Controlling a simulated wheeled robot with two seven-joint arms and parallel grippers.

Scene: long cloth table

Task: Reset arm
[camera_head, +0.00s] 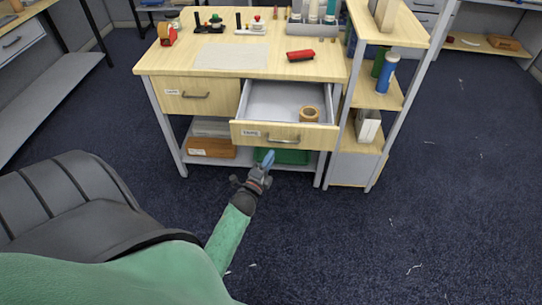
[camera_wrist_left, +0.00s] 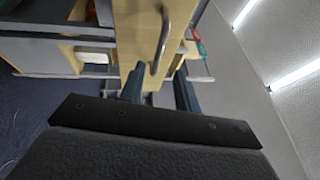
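My left arm, with a green sleeve, reaches toward the workbench. My left gripper (camera_head: 265,159) is just in front of and below the pulled-out right drawer (camera_head: 318,136) in the head view. In the left wrist view its two dark fingers (camera_wrist_left: 159,90) stand apart with nothing held between them. The drawer's metal handle (camera_wrist_left: 160,40) shows beyond the fingers, apart from them as far as I can see. A tan tape roll (camera_head: 309,113) lies inside the open drawer. My right gripper is not in view.
The left drawer (camera_head: 196,95) is shut. A red object (camera_head: 300,55) and a pale mat (camera_head: 232,56) lie on the benchtop. A shelf unit (camera_head: 376,95) stands at the right. A black chair (camera_head: 62,200) is at the left.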

